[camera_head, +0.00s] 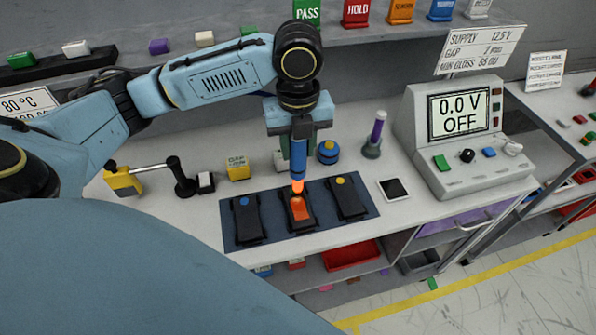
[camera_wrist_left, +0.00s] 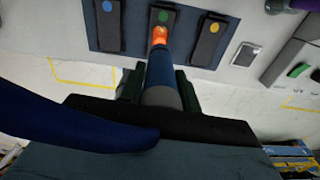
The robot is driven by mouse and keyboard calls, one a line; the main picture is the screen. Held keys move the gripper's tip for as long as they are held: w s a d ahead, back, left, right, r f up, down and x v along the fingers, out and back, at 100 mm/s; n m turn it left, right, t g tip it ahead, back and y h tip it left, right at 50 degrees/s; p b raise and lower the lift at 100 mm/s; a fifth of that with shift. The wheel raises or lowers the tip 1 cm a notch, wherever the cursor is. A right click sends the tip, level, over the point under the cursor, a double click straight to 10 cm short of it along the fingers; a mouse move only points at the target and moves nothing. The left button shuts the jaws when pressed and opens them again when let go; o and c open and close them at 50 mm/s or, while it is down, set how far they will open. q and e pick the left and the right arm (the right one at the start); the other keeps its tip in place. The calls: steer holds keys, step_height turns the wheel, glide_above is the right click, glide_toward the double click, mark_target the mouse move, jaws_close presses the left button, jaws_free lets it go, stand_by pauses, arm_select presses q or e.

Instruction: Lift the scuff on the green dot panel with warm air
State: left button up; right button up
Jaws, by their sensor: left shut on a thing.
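The green dot panel (camera_wrist_left: 161,21) is the middle of three black panels; its green dot shows in the wrist view. In the head view the panel (camera_head: 303,225) lies on a dark blue mat (camera_head: 232,242). My left gripper (camera_head: 298,133) is shut on a blue warm air tool (camera_head: 298,158) and holds it upright above this panel. The tool's tip glows orange, and an orange patch shows on the panel below it. In the wrist view the tool (camera_wrist_left: 159,68) points at the panel near its dot. The scuff cannot be made out. My right gripper is not in view.
The blue dot panel (camera_head: 248,220) and yellow dot panel (camera_head: 347,200) lie close on either side. A yellow block (camera_head: 237,168), a blue round pot (camera_head: 328,152), a purple-handled tool (camera_head: 375,135) and a meter reading "0.0 V OFF" (camera_head: 462,150) stand around the mat.

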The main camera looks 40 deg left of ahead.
arm_select(q)
steer(key=shift+w+a, duration=0.5)
steer(key=shift+a, duration=0.1)
steer(key=shift+s+d+p, duration=0.1)
steer(key=shift+p, duration=0.3)
step_height(320, 180, up, 9)
steer(key=p, duration=1.1)
steer(key=shift+r, duration=0.15)
steer(key=shift+f, duration=0.25)
